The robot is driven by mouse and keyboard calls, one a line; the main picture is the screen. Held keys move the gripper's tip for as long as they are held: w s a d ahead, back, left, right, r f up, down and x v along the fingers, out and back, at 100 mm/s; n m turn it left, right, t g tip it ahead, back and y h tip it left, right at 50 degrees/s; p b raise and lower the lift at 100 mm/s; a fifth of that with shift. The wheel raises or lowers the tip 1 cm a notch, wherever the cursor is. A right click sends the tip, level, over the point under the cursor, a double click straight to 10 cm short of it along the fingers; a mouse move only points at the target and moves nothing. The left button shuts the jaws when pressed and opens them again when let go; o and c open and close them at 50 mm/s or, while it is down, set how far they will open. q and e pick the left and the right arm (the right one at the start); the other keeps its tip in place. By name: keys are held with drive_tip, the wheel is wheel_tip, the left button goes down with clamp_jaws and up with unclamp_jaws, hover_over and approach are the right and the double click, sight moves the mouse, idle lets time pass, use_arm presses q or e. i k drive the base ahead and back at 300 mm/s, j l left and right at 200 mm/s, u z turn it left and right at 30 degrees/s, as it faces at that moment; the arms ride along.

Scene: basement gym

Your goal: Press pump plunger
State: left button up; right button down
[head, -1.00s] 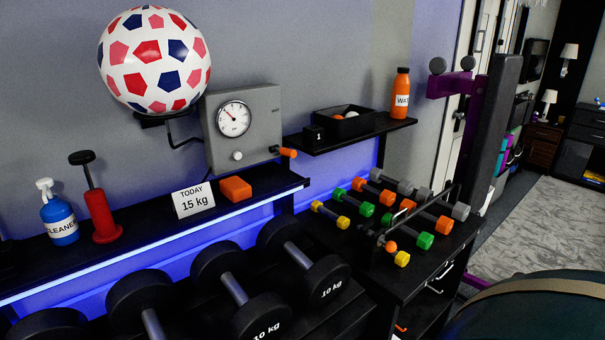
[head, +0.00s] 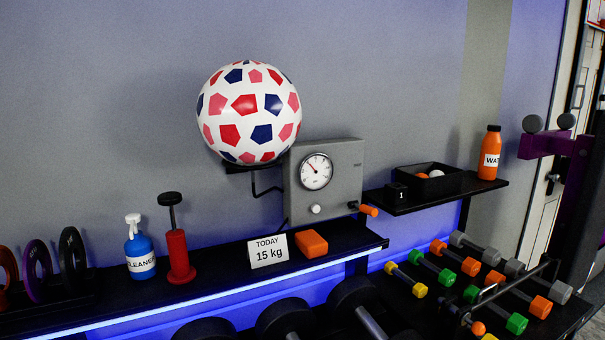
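A red hand pump (head: 179,256) stands upright on the black shelf at the left. Its black plunger handle (head: 170,199) is raised on a dark rod above the red body. A white ball with red, pink and blue patches (head: 249,112) rests on a wall bracket to the right of and above the pump. A grey box with a round gauge (head: 324,185) is beside the ball; it has a white knob (head: 316,209) and an orange handle (head: 368,210). Neither of my grippers shows in the head view.
On the black shelf (head: 215,282) are a blue cleaner bottle (head: 140,254), a "TODAY 15 kg" card (head: 268,252), an orange block (head: 311,243) and weight plates (head: 72,262). Large dumbbells (head: 286,322) sit below. Small coloured dumbbells (head: 433,268) and an orange water bottle (head: 490,153) are at the right.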

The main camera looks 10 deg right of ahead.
sight(169, 199)
drive_tip(key=k+l, duration=0.1)
drive_tip(key=l, duration=1.15)
drive_tip(key=k+z, duration=0.05)
